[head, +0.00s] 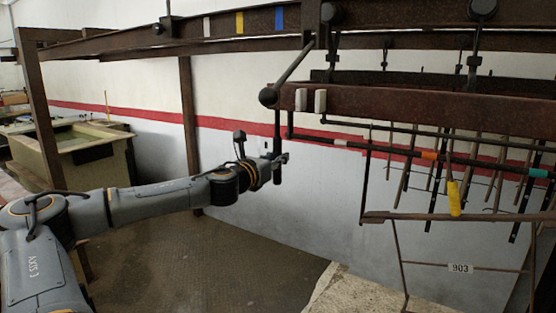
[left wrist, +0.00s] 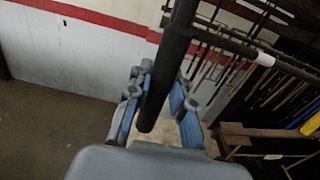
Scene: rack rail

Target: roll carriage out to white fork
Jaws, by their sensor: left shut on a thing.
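My left gripper (head: 279,159) is shut on a dark upright handle (head: 277,175) that hangs below a round black knob at the near end of a rust-brown beam. In the left wrist view the handle (left wrist: 165,70) runs between the blue-padded fingers (left wrist: 158,108). The carriage seems to be this brown beam (head: 420,103), hung by black hangers from the overhead rail, with two white blocks (head: 310,100) at its left end. A white mark (head: 206,27) is on the overhead rail, left of a yellow and a blue mark. I cannot clearly make out the forks. My right gripper is out of view.
A rack of hanging rods (head: 440,175) with coloured bands fills the right side, above a frame with a 903 tag (head: 460,267). A rusty post (head: 188,120) and a tank (head: 75,150) stand left. The floor (head: 220,255) between is clear.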

